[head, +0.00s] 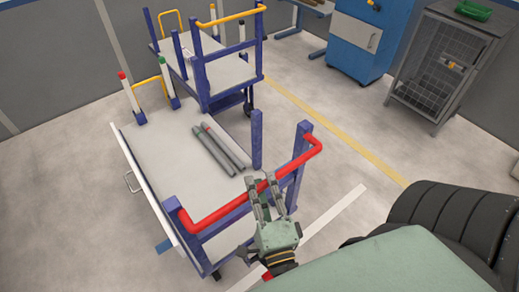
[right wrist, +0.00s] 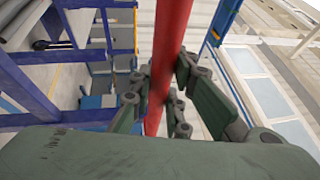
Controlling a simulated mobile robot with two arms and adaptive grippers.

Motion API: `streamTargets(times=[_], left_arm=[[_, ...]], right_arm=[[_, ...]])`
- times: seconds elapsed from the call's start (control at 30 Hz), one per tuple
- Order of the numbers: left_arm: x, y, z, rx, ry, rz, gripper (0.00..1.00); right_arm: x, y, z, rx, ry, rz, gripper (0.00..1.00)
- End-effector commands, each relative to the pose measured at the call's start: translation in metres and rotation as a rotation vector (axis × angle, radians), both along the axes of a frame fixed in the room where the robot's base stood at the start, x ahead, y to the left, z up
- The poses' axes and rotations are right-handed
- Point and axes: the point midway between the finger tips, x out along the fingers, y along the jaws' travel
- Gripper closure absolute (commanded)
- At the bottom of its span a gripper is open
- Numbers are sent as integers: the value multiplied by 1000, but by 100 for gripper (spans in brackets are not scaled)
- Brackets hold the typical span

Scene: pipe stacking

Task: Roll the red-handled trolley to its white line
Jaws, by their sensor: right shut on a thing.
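The red-handled trolley (head: 168,160) stands in the middle of the head view, with a pale deck and blue posts. Its red handle (head: 222,210) runs along the near side. My right gripper (head: 262,190) is shut on the red handle near its middle. In the right wrist view the red bar (right wrist: 170,50) passes between the fingers (right wrist: 163,90). The white line (head: 330,222) lies on the floor at the trolley's near right, partly hidden by my right arm and gripper. My left gripper is not in view.
Several grey pipes (head: 220,150) lie on the trolley deck. A second trolley with a yellow handle (head: 233,17) stands behind. A yellow floor line (head: 330,125) runs to the right.

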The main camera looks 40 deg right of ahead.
Motion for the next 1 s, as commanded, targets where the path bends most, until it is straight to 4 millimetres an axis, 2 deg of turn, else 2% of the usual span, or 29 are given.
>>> streamTargets(times=[0.1, 0.13, 0.33, 0.6, 0.73, 0.87, 1.0], left_arm=[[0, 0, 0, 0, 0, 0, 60], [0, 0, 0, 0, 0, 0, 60], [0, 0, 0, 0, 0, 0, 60], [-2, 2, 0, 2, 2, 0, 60], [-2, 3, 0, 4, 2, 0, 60], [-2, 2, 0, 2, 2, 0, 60], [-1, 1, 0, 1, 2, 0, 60]], right_arm=[[-3, 2, -6, 10, 13, 4, 100], [-3, 2, -6, 10, 13, 4, 82], [-2, 1, -5, 5, 10, 2, 64], [-1, 1, -3, 2, 6, 0, 64], [-7, 3, -4, 2, 8, 1, 64], [-26, 10, -8, 1, 10, 2, 64], [-54, 21, -14, 2, 12, 2, 64]])
